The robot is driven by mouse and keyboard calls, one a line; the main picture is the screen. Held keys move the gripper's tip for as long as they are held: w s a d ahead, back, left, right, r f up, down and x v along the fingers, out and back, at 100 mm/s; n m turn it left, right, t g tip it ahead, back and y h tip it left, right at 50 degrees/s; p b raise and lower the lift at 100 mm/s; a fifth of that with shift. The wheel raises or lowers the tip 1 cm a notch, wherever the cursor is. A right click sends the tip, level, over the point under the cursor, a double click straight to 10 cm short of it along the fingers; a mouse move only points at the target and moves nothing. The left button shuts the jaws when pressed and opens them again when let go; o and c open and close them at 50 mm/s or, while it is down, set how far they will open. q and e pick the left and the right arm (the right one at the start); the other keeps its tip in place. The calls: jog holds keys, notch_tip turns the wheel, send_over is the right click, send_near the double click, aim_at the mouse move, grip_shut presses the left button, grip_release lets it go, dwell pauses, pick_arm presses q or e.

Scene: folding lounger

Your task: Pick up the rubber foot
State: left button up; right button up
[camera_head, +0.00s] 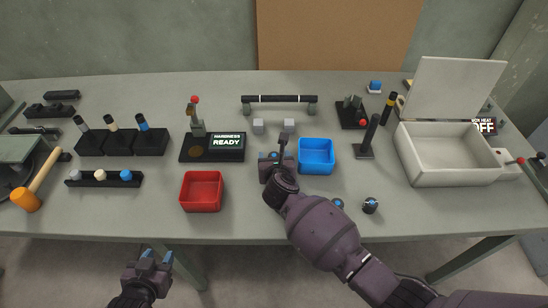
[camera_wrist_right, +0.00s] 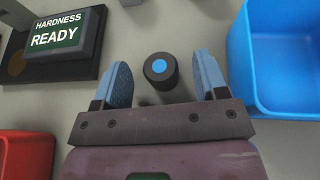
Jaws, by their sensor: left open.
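A short black cylinder with a blue disc on top (camera_wrist_right: 160,69), which looks like the rubber foot, stands on the table between my right gripper's fingers in the right wrist view. My right gripper (camera_wrist_right: 163,80) is open, with a visible gap on each side of the cylinder. In the head view my right gripper (camera_head: 277,162) is over the table left of the blue bin, and it hides the cylinder. My left gripper (camera_head: 155,260) is open and empty, low in front of the table's front edge.
The blue bin (camera_head: 316,142) is close on the right of my right gripper. The red bin (camera_head: 184,191) is to its left, with the hardness tester (camera_head: 210,158) behind. Two grey blocks (camera_head: 258,126) stand behind. Small black-and-blue pieces (camera_head: 370,207) lie to the right.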

jog(key=c, duration=1)
